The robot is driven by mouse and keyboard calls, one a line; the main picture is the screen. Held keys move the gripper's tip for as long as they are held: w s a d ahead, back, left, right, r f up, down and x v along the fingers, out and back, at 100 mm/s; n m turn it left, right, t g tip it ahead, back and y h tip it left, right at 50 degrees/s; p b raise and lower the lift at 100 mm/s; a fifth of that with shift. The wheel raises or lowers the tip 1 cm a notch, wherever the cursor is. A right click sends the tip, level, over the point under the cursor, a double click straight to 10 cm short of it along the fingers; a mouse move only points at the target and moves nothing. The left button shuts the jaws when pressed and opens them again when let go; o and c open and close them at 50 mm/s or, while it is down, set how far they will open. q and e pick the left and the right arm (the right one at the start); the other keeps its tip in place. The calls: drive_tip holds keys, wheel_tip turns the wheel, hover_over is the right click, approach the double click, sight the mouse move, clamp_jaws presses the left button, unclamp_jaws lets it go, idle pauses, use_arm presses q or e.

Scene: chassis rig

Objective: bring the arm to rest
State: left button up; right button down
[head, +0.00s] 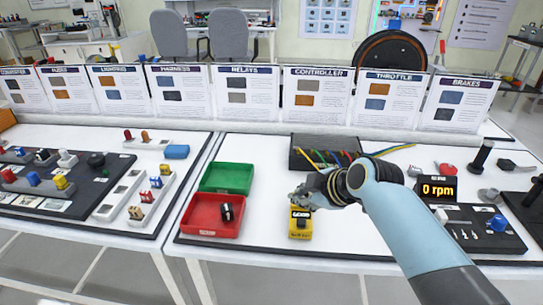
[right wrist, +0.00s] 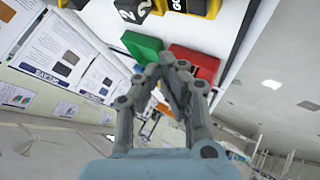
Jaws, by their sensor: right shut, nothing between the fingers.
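My right gripper (head: 303,196) is over the white table in the head view, just above and behind a yellow block with a black top (head: 300,224). The right wrist view shows its fingers (right wrist: 166,62) closed together with nothing between them. The yellow block also shows at the top of the right wrist view (right wrist: 200,7), apart from the fingers. My right arm (head: 405,220) reaches in from the lower right. My left gripper is not in view.
A green tray (head: 228,176) and a red tray (head: 200,225) holding a black part (head: 226,212) stand left of the gripper. A dark box with coloured wires (head: 312,143) is behind it. An rpm display (head: 437,189) and a control panel (head: 480,238) are at the right.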

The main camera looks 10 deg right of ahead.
drive_tip(key=s+d+r+m+g+h, duration=0.2)
drive_tip(key=s+d+r+m, duration=0.15)
drive_tip(key=s, duration=0.75)
drive_tip(key=s+d+r+m+g+h, duration=0.15)
drive_tip(key=s+d+m, duration=0.3)
drive_tip(key=s, duration=0.65)
drive_tip(key=s+d+r+m+g+h, duration=0.1)
drive_tip(key=s+d+r+m+h, duration=0.25)
drive_tip(key=s, duration=0.65)
wheel_tip(320, 180, down, 31)
drive_tip(key=s+d+m+g+y+b, duration=0.2)
drive_tip(key=d+b, duration=0.1)
drive_tip(key=b, duration=0.2)
drive_tip(key=s+f+b, duration=0.4)
drive_tip(key=s+f, duration=1.4)
drive_tip(key=f, duration=0.4)
drive_tip(key=shift+s+d+g+b, duration=0.35)
